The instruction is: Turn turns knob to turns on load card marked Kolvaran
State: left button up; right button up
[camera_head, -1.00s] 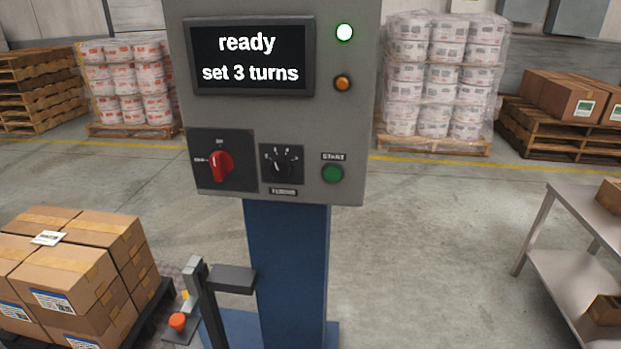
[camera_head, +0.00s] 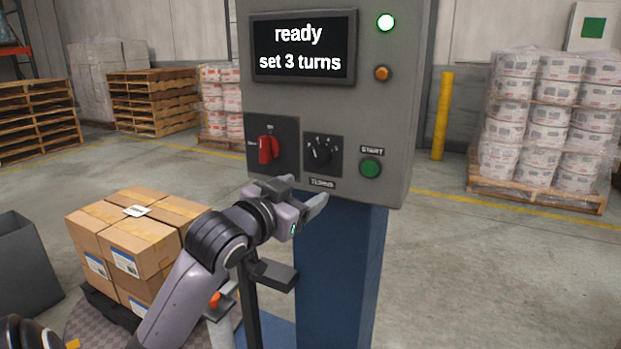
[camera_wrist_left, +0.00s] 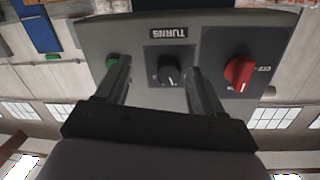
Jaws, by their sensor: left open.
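The black turns knob (camera_head: 320,153) sits on a dark plate on the grey control panel, above its label. In the left wrist view the knob (camera_wrist_left: 169,75) appears upside down, with its white pointer mark. My left gripper (camera_head: 306,191) is open and empty, just below and in front of the knob. In the wrist view its fingers stand on either side of the knob, apart from it. My right gripper is not in view.
The screen (camera_head: 304,47) reads "ready set 3 turns". A red switch (camera_head: 268,149) is left of the knob and a green start button (camera_head: 370,168) right of it. A blue column (camera_head: 340,270) carries the panel. Cartons (camera_head: 140,250) stand at left; open floor lies right.

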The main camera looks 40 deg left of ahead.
aim_at(317, 159)
pick_arm(q)
jog(key=shift+t+y, duration=0.3)
jog(key=shift+y, duration=0.1)
jog(key=shift+w+a+r, duration=0.45)
jog(key=shift+w+r, duration=0.15)
jog(key=shift+w, duration=0.35)
jog(key=shift+w+a+r, duration=0.4)
jog(key=shift+w+r, duration=0.25)
jog(key=shift+w, duration=0.25)
jog(key=shift+w+a+r, duration=0.45)
jog(key=shift+w+r, duration=0.15)
jog(key=shift+w, duration=0.35)
jog(key=c, duration=1.1)
